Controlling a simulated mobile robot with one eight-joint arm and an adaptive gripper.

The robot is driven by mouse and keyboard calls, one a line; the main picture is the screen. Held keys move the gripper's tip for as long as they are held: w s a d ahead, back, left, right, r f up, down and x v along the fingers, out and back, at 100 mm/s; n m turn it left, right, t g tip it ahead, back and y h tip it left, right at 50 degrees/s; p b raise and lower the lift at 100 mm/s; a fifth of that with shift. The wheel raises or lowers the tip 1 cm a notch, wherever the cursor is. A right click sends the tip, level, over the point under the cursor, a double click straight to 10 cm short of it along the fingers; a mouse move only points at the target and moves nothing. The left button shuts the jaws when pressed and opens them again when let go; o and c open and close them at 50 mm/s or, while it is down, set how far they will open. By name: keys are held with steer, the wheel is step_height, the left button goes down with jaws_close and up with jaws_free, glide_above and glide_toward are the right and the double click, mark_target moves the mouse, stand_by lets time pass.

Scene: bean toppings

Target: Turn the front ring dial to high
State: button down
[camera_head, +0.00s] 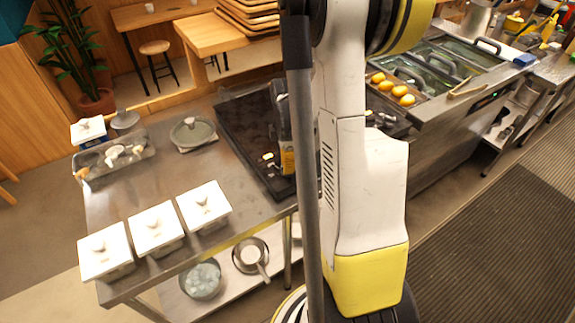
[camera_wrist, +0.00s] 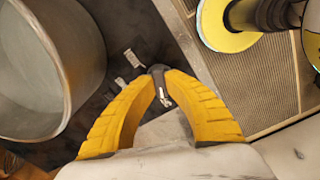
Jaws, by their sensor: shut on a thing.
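In the wrist view, the yellow fingers of my gripper (camera_wrist: 158,72) come together on a small dark dial (camera_wrist: 160,88) with a white pointer mark. The fingertips close around its sides. Small white marks (camera_wrist: 132,58) are on the black panel beside it. I cannot tell from the wrist view which setting the pointer is at. In the head view, the black cooktop (camera_head: 238,125) lies on the steel counter, partly behind my arm. A yellow part of my gripper (camera_head: 287,160) shows at its right side. The dial is hidden there.
A large metal pot (camera_wrist: 45,70) stands close left of my gripper in the wrist view. White lidded containers (camera_head: 156,228) line the counter's front edge. A lidded grey dish (camera_head: 193,131) and a tray (camera_head: 115,158) sit farther back. Dark ribbed floor mat (camera_head: 490,245) lies at right.

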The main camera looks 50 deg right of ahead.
steer(key=shift+m, duration=0.3)
steer(key=m+b, duration=0.1)
steer(key=m, duration=0.4)
steer(key=shift+f+m, duration=0.1)
steer(key=shift+m, duration=0.2)
steer(key=m+b, duration=0.1)
steer(key=m, duration=1.2)
steer(key=shift+m+b, duration=0.3)
steer(key=shift+b, duration=0.1)
steer(key=m, duration=0.7)
steer(key=c, duration=1.4)
jaws_free()
